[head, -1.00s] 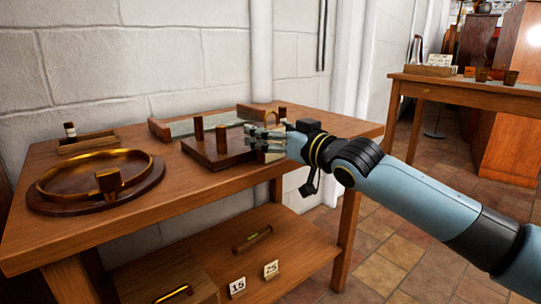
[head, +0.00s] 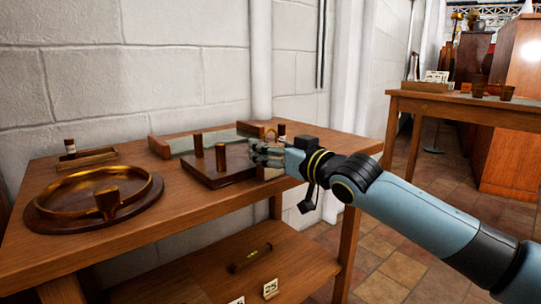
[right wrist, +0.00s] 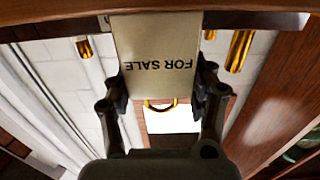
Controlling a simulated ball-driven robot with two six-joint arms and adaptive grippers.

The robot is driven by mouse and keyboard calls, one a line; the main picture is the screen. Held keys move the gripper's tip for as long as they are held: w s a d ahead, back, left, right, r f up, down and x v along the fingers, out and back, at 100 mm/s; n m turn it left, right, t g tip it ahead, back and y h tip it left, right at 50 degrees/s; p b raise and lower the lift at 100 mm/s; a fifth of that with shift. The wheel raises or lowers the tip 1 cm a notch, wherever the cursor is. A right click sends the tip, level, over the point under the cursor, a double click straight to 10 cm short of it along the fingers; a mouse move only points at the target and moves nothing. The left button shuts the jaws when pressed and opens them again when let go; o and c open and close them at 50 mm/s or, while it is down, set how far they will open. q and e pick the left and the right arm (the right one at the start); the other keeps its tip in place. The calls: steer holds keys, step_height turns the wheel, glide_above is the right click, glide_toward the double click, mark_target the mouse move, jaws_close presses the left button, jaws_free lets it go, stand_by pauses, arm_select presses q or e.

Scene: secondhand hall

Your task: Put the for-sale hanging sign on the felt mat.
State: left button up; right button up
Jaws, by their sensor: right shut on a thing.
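The for-sale sign (right wrist: 160,60) is a cream plate lettered FOR SALE, upside down in the right wrist view, with a gold ring (right wrist: 160,106) at its edge. My right gripper (right wrist: 160,92) is shut on it, one finger on each side. In the head view my right gripper (head: 262,156) is above the right end of a dark wooden board with two posts (head: 222,168), and hides most of the sign. A grey-green strip between wooden end blocks (head: 226,134) lies behind; I cannot tell whether it is the felt mat. My left gripper is not in view.
On the wooden table (head: 190,200), a round brass-rimmed tray (head: 140,201) stands at the left and a small open wooden box (head: 88,160) behind it. The front of the tabletop is clear. A second table (head: 470,108) stands at the right.

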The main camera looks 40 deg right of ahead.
step_height(320, 180, up, 9)
steer(key=p, duration=0.3)
steer(key=shift+r+p, duration=0.1)
steer(key=shift+p, duration=0.2)
steer(key=shift+r, duration=0.45)
steer(key=s+a+f+n+g+y+p, duration=0.1)
steer(key=s+a+f+n+y+p, duration=0.3)
steer(key=s+a, duration=0.75)
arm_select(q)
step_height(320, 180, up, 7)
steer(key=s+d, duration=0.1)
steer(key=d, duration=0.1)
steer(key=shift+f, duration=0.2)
arm_select(e)
steer(key=s+a+r+n+g+y, duration=0.1)
steer(key=s+a+r+y, duration=0.2)
steer(key=s+r, duration=0.1)
steer(key=shift+a+r+y, duration=0.3)
steer(key=shift+a+r, duration=0.05)
steer(key=shift+r, duration=0.2)
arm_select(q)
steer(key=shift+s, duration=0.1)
